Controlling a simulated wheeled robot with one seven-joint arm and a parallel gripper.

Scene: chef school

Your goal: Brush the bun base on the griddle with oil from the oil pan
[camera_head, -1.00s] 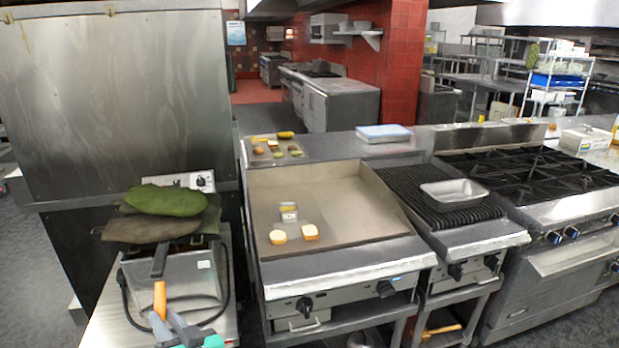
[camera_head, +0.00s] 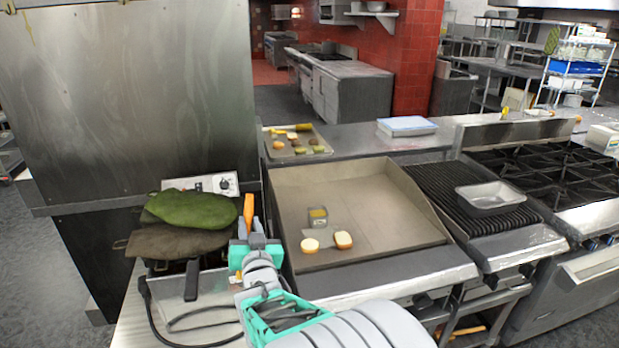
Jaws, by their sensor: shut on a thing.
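My gripper (camera_head: 254,240) is shut on an orange-handled tool (camera_head: 248,212), which stands about upright above the left counter, left of the griddle (camera_head: 390,215). The tool's brush end cannot be made out. Two small bun pieces lie side by side near the griddle's front left: the left one (camera_head: 310,245) is pale, the right one (camera_head: 343,240) browner on its side. Which is the base I cannot tell. Just behind them stands a small square metal pan (camera_head: 318,217) with yellowish contents, which looks like the oil pan. My gripper is apart from all of these.
Green and brown oven mitts (camera_head: 193,209) lie on a fryer at the left. A tray (camera_head: 276,158) of several foods sits behind the griddle. A metal pan (camera_head: 490,197) rests on the ribbed grill at right. The griddle's right half is clear.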

